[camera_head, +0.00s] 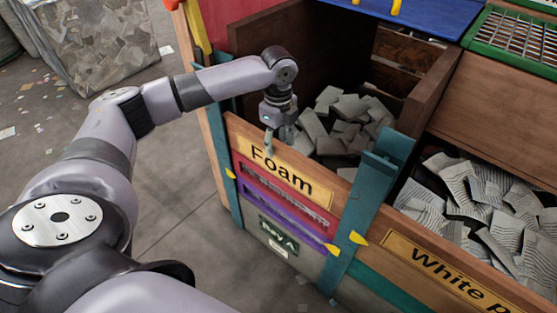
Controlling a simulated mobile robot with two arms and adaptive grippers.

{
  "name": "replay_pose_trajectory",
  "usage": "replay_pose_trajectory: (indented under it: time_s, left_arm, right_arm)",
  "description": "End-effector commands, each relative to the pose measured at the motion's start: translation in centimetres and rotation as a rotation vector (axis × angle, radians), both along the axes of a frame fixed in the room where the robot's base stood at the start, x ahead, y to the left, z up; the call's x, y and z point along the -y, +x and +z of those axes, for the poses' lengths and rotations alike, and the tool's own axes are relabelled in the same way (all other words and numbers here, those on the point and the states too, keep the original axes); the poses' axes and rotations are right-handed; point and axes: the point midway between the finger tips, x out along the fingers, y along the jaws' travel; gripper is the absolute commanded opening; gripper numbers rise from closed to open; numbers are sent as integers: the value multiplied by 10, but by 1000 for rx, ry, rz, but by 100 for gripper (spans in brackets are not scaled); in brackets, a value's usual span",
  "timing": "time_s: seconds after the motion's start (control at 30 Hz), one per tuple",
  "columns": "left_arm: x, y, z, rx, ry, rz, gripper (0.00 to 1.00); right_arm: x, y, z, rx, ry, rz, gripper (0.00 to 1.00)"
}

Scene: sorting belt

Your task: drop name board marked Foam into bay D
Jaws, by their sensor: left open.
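The name board marked Foam (302,179) is a yellow plate with dark letters on the front of a wooden bay. It sits upright above a red strip and a purple strip. My left gripper (275,138) is open, pointing down at the board's upper edge near its left part. One finger shows in front of the board; I cannot tell whether it touches. A small dark green label (279,234) lower on the same bay seems to read Bay A. No label for bay D can be made out. My right gripper is not in view.
Grey foam-like pieces (345,122) fill the bay behind the board. Teal posts (362,205) flank the board. At right, a bay marked White p (462,278) holds grey ridged pieces (480,200). A compressed bale (100,45) stands at upper left; the floor there is littered.

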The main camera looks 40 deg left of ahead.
Motion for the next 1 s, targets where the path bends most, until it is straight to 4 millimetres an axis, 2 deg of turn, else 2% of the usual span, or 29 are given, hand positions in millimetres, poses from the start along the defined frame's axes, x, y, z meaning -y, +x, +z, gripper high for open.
replay_pose_trajectory:
  time_s: [0.03, 0.2, 0.4, 0.8, 1.0]
  left_arm:
    - [0, -1, -14, -3, 0, 0, 47]
    - [0, -1, -43, -2, 0, 0, 47]
    - [0, 0, -62, 0, 0, 0, 47]
    - [0, 0, -66, 0, 0, -1, 46]
    - [0, 0, -66, 0, 0, -1, 33]
  right_arm:
    - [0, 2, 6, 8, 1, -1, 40]
    - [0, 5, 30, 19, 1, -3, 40]
    - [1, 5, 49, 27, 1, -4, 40]
    - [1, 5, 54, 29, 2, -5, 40]
    - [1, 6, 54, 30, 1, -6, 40]
